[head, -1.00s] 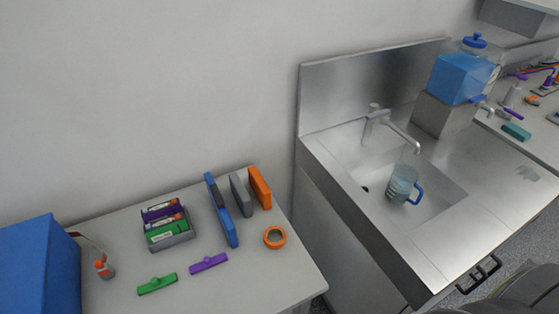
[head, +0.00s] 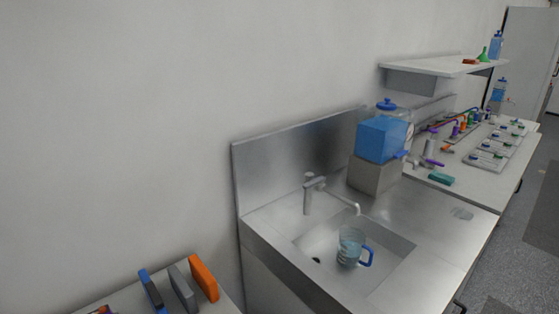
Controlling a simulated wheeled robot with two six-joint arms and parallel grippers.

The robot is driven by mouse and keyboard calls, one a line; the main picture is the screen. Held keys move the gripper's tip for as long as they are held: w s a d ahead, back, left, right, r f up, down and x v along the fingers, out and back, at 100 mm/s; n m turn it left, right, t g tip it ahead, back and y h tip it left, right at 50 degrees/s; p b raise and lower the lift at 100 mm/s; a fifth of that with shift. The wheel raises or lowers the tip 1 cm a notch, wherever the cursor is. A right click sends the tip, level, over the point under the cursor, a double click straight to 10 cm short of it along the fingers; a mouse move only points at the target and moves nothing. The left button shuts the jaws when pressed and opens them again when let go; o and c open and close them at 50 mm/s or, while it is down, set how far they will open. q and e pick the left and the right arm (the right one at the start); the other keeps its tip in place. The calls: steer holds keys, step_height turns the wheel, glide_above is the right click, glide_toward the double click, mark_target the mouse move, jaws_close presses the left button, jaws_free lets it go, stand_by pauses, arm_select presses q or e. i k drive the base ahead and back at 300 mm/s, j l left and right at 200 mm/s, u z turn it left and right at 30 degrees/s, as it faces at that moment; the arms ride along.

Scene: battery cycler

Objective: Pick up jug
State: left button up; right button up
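The jug (head: 350,245) is a clear container with a bluish tint and a blue handle on its right side. It stands in the basin of the steel sink (head: 398,270), below the tap (head: 330,192). Its handle points right. Neither of my grippers shows in the head view, so nothing is seen touching the jug.
A blue water dispenser (head: 384,138) stands on a grey block (head: 374,176) behind the sink. A side bench (head: 510,177) at right holds trays and small tools. A wall shelf (head: 440,66) is above it. Orange, grey and blue slabs (head: 204,278) stand at lower left.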

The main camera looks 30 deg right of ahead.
mark_target(351, 246)
steer(key=z, duration=1.15)
